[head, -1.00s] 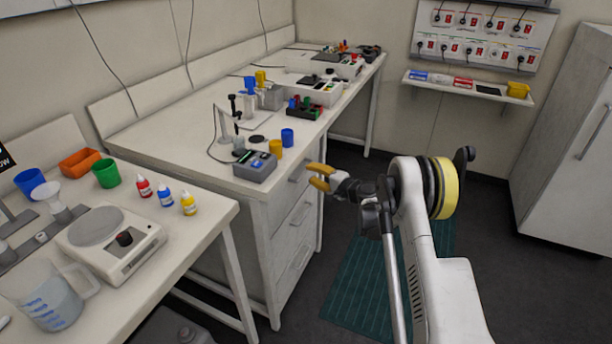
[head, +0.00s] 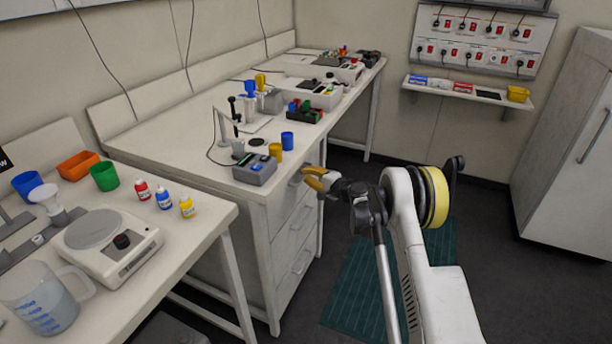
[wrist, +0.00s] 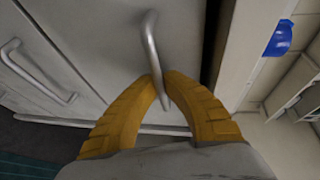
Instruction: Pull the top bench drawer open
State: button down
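The top bench drawer (head: 284,196) is a pale front under the right-hand bench, with lower drawers beneath it. Its grey bar handle (wrist: 149,42) runs between the two yellow fingertips of my gripper (wrist: 161,82) in the wrist view. The fingertips are close together, against the bar on both sides. In the head view my gripper (head: 314,177) is at the front of the top drawer and partly covers the handle. A dark gap shows beside the drawer front's edge in the wrist view; I cannot tell whether the drawer is slightly out.
The second drawer's handle (wrist: 30,65) shows left in the wrist view. Floor with a green mat (head: 350,290) is clear before the drawers.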

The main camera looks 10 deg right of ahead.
jog(key=s+d, duration=0.7)
jog(key=d, duration=0.3)
jog(key=s+d, duration=0.8)
jog(key=d, duration=0.3)
jog(key=shift+s, duration=0.15)
jog(key=shift+d, duration=0.1)
jog(key=c, duration=1.5)
grip_release()
jog(key=v, duration=1.2)
